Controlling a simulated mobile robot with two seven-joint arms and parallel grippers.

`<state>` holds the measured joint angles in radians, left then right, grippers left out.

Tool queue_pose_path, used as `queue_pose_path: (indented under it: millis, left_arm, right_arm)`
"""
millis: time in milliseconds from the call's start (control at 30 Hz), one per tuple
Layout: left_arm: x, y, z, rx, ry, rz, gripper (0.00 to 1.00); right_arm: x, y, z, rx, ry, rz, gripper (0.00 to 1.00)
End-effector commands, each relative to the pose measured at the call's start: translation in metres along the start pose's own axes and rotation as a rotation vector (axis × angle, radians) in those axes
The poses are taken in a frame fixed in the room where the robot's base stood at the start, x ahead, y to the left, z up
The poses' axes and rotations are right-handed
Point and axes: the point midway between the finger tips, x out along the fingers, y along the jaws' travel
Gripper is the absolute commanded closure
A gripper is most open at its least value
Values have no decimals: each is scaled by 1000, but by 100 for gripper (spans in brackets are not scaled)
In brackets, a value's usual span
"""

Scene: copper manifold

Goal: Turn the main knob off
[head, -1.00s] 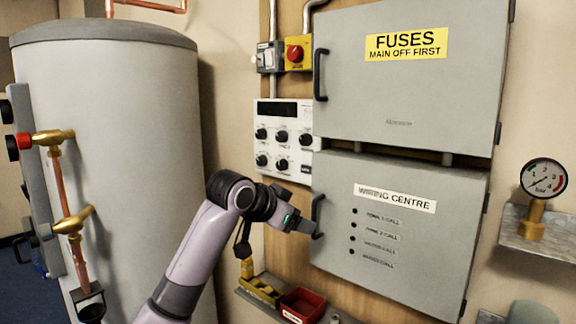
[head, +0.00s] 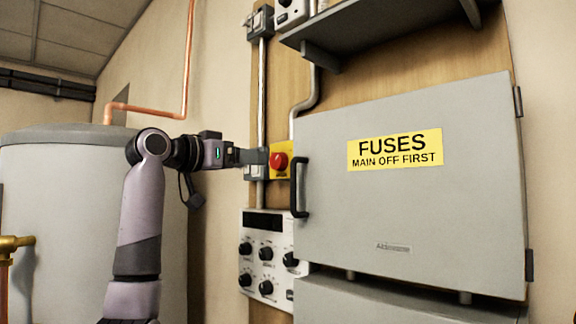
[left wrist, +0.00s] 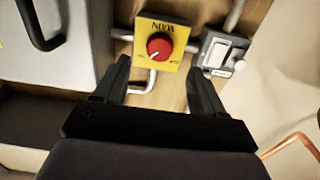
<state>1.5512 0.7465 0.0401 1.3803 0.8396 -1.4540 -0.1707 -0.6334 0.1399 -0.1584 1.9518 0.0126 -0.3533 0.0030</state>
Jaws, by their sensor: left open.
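The main knob (head: 278,161) is a red knob on a yellow plate, left of the fuse box handle. In the left wrist view the knob (left wrist: 158,47) appears upside down under the word MAIN, its white pointer mark towards the lower left of the picture; the small labels beside it are too small to read surely. My left gripper (head: 258,157) is at the plate's left side. In the left wrist view its open fingers (left wrist: 159,68) point at the plate, one to either side of the knob, with no visible contact. My right gripper is not in view.
The grey fuse box (head: 405,215) has a black handle (head: 299,187) close right of the knob. A grey switch (left wrist: 222,54) sits beside the yellow plate. A control panel (head: 264,262) with several black knobs is below, and a shelf (head: 375,30) is above.

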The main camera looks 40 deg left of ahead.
Motion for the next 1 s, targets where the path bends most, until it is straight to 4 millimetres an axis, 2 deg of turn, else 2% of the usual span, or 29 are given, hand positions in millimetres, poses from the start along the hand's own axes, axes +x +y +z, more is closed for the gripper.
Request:
queue_pose_path:
  millis: [167, 400, 600, 933, 1000]
  left_arm:
    - [9, 0, -2, -3, 1, 2, 30]
    - [46, 0, -3, -3, -3, 2, 30]
    - [67, 0, -2, -2, -2, 1, 30]
    - [72, 0, 0, 0, 0, 0, 30]
    - [72, 0, 0, -1, 0, 0, 53]
  right_arm:
    - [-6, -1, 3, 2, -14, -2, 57]
    - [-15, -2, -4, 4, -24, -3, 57]
    - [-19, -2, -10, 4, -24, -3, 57]
    - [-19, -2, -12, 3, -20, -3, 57]
    - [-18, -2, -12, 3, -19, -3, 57]
